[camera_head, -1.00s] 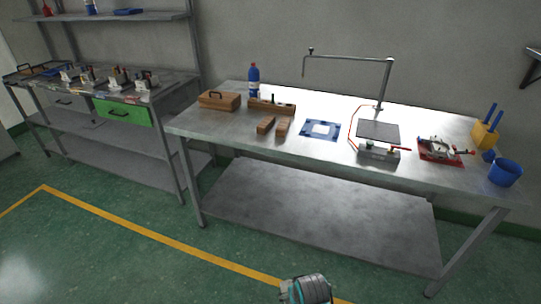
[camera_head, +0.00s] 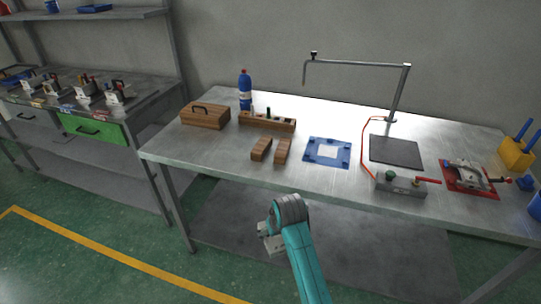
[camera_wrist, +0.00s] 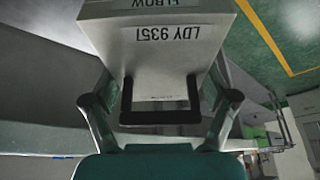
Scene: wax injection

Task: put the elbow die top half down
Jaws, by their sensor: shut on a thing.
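The elbow die top half (camera_wrist: 168,42) is a pale grey block in the wrist view, with "ELBOW" and "LDY 9351" printed upside down and a dark handle. My gripper (camera_wrist: 165,108) is shut on it, its fingers either side of the handle. In the head view a small grey part of the die (camera_head: 268,240) shows beyond my teal arm, in front of the bench's near edge and off its top. My gripper itself is mostly hidden there by my arm.
The steel bench (camera_head: 215,160) holds a wooden box (camera_head: 205,116), two wooden blocks (camera_head: 272,150), a blue mat with a white centre (camera_head: 327,152), a dark plate (camera_head: 396,152) and a red fixture (camera_head: 468,177). Several dies stand on the left bench (camera_head: 150,92). Bare metal lies left of the blocks.

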